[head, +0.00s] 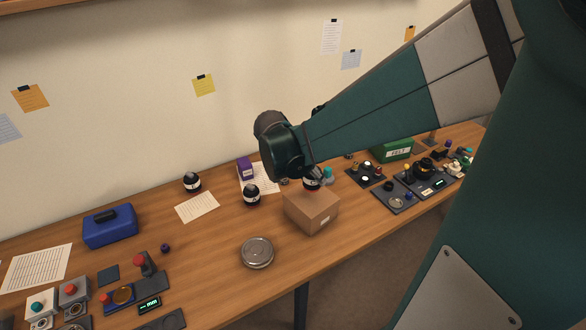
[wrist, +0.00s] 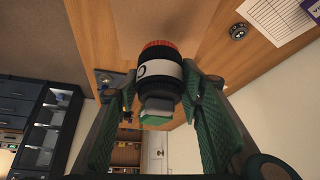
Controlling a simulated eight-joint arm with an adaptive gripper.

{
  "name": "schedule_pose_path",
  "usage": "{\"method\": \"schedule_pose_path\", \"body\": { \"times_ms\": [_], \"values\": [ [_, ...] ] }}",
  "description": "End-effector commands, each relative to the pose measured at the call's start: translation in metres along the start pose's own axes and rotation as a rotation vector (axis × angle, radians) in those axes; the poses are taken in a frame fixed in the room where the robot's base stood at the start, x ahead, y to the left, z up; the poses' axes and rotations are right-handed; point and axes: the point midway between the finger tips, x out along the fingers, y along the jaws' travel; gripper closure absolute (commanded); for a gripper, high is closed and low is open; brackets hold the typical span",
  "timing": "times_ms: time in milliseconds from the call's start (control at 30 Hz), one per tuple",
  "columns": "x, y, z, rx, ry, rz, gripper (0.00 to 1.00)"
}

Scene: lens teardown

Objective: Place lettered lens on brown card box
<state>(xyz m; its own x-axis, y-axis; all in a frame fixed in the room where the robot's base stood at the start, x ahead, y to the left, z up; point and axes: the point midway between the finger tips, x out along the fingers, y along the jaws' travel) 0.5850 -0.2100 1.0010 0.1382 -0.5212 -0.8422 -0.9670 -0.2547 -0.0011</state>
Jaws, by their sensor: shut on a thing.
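My gripper (wrist: 163,95) is shut on a lens (wrist: 161,72), black with a white lettered band and an orange-red ring at its far end. Only part of a dark letter shows. In the head view the held lens (head: 311,184) appears just above or at the top of the brown card box (head: 309,212); I cannot tell whether they touch. The closed box stands on the wooden table with a small white label on its side. Two similar black lenses with white bands stand left of it, one nearer (head: 251,196) and one farther (head: 192,183).
A round silver tin (head: 257,252) lies front left of the box. A purple carton (head: 245,169) stands behind, a blue case (head: 110,226) at left. Dark trays with parts (head: 390,197) and a green box (head: 391,149) are at right. Table between tin and blue case is mostly clear.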

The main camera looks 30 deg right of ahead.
Motion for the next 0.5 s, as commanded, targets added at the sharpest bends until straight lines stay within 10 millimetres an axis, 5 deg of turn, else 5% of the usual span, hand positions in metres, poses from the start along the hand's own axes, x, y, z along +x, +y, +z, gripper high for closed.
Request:
{"method": "schedule_pose_path", "body": {
  "times_ms": [500],
  "values": [
    [0.034,0.000,0.022,0.000,0.000,0.000,0.84]
  ]
}}
